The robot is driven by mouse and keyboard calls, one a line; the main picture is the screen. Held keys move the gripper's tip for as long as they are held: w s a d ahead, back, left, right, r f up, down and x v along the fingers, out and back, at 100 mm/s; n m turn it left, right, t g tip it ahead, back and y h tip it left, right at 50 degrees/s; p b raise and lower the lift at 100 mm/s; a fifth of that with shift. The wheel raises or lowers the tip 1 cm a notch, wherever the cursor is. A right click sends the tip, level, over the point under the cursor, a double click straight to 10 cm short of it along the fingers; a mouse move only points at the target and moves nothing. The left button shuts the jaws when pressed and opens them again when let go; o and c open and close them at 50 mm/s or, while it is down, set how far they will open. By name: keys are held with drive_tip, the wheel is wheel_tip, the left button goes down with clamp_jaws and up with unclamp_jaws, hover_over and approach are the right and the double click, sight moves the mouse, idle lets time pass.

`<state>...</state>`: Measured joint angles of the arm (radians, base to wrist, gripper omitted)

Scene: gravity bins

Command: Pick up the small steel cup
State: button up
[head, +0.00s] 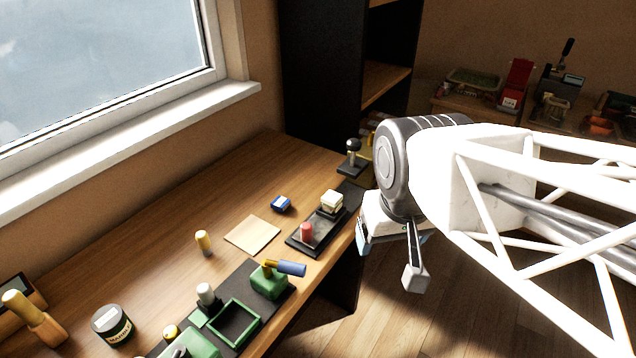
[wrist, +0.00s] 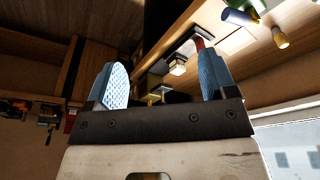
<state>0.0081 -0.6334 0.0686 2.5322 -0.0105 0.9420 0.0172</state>
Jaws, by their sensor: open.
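I cannot make out a small steel cup for certain in either view. A small item with a shiny rounded top (head: 353,148) stands on a dark base at the bench's far end, but I cannot tell if it is a cup. My gripper (head: 388,260) is open in the air off the bench's right edge, above the floor. In the wrist view my gripper (wrist: 162,78) shows two blue textured pads set wide apart, with nothing held between them.
The wooden bench (head: 165,262) runs under the window. A dark shelf unit (head: 320,75) stands behind.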

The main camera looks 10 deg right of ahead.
idle(0.3)
drive_tip(key=m+g, duration=0.3)
drive_tip(key=m, duration=0.5)
hover_over(330, 197)
drive_tip(key=s, duration=0.1)
wheel_tip(330, 197, down, 13)
drive_tip(key=shift+f, duration=0.1)
drive_tip(key=shift+w+f+m, duration=0.4)
drive_tip(key=shift+f, duration=0.1)
drive_tip(key=shift+f, duration=1.2)
drive_tip(key=shift+f, duration=0.1)
